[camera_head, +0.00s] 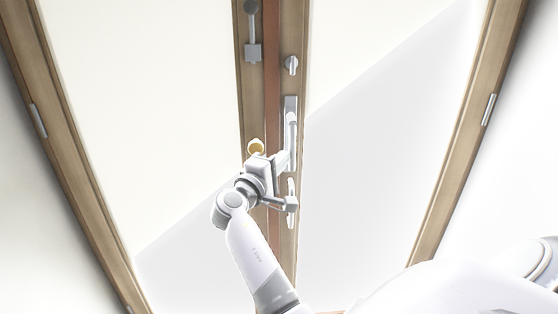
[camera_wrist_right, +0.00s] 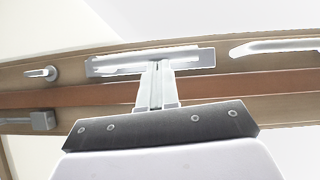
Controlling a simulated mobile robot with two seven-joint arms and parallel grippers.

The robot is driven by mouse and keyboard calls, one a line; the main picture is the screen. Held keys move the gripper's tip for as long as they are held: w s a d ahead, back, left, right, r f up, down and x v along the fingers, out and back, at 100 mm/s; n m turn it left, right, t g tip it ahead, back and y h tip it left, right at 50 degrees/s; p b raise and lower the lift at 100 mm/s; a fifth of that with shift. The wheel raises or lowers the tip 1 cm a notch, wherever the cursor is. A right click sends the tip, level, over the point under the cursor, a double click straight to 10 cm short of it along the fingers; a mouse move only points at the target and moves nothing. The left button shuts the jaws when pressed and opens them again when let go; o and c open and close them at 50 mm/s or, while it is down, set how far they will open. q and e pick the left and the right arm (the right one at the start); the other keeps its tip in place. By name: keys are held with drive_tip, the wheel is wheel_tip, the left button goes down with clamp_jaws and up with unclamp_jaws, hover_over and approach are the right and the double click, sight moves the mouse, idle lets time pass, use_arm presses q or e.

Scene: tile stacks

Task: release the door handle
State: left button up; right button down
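The door handle is a silver lever on a long plate (camera_head: 290,112), upright on the wooden edge of the right door leaf. In the wrist view its plate (camera_wrist_right: 205,57) lies sideways across the upper middle. My right gripper (camera_head: 284,158) is at the lower end of this handle. In the wrist view the right gripper's fingers (camera_wrist_right: 159,66) are side by side with only a thin line between them. Their tips overlap the lever and hide part of it. I cannot see the lever held between them. My left gripper is not in view.
A silver knob (camera_head: 291,65) is above the handle, and a second bar handle (camera_wrist_right: 275,47) shows in the wrist view. The pale door panels are clear.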

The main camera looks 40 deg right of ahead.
sight(294, 162)
drive_tip(key=shift+s+d, duration=0.1)
drive_tip(key=shift+d, duration=0.05)
drive_tip(key=s+d+n+t+h, duration=0.1)
drive_tip(key=n, duration=0.1)
drive_tip(key=s+d+n+h, duration=0.1)
drive_tip(key=n, duration=0.1)
drive_tip(key=shift+d+f+t, duration=0.15)
drive_tip(key=shift+f+t, duration=0.05)
drive_tip(key=shift+t, duration=0.2)
drive_tip(key=s+d+r+n+t+y, duration=0.2)
drive_tip(key=n+t, duration=0.4)
drive_tip(key=n, duration=0.4)
drive_tip(key=s+d+r+n+t+y+p, duration=0.1)
drive_tip(key=s+d+r+n+t+y, duration=0.1)
drive_tip(key=n+t, duration=0.4)
drive_tip(key=shift+s+d+r+n, duration=0.45)
drive_tip(key=shift+d+r+n, duration=0.4)
drive_tip(key=shift+n, duration=1.45)
drive_tip(key=shift+d+n+t, duration=0.1)
drive_tip(key=shift+n+t, duration=0.2)
drive_tip(key=shift+t, duration=0.1)
drive_tip(key=shift+f, duration=0.15)
